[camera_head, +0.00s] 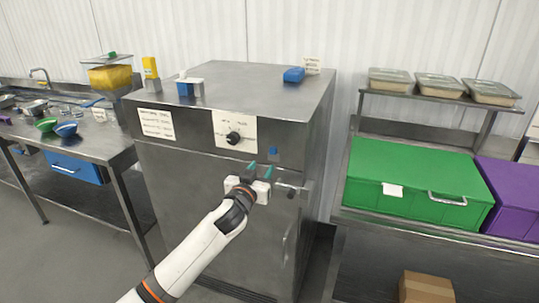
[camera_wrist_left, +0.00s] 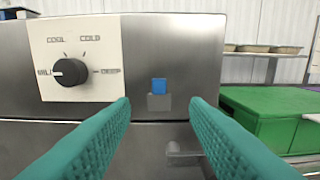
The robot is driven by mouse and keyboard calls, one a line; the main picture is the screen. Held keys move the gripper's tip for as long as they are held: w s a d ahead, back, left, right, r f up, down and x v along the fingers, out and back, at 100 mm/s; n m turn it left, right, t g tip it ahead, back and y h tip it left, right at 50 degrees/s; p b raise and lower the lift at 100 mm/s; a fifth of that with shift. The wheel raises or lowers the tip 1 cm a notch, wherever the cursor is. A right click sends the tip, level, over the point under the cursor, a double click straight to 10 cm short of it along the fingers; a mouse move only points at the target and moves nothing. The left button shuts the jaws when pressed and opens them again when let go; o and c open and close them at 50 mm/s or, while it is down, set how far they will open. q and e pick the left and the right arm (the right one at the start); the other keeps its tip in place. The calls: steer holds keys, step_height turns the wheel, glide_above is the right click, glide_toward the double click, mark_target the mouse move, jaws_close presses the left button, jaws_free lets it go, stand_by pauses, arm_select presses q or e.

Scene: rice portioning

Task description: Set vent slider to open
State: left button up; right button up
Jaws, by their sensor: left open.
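The vent slider appears to be the small blue tab (camera_head: 273,152) on the steel cabinet's front, right of the dial. In the left wrist view the blue tab (camera_wrist_left: 159,86) sits above a grey square patch (camera_wrist_left: 159,102). No open or shut label is readable beside it. My left gripper (camera_head: 260,168) is open and empty, in front of the cabinet and just below the tab in the head view. In the wrist view its teal fingers (camera_wrist_left: 160,106) stand either side of the tab's line, apart from it. My right gripper is out of view.
The cabinet (camera_head: 215,200) carries a black dial (camera_head: 233,138) on a white plate and a door handle (camera_head: 292,190) right of my gripper. Blue and white items stand on its top. A green crate (camera_head: 410,190) is to the right, a steel worktable (camera_head: 95,147) left.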

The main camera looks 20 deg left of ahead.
mark_target(273, 151)
arm_select(q)
steer(key=w, duration=0.9)
steer(key=shift+d+p, duration=0.1)
steer(key=shift+p, duration=0.25)
jaws_close()
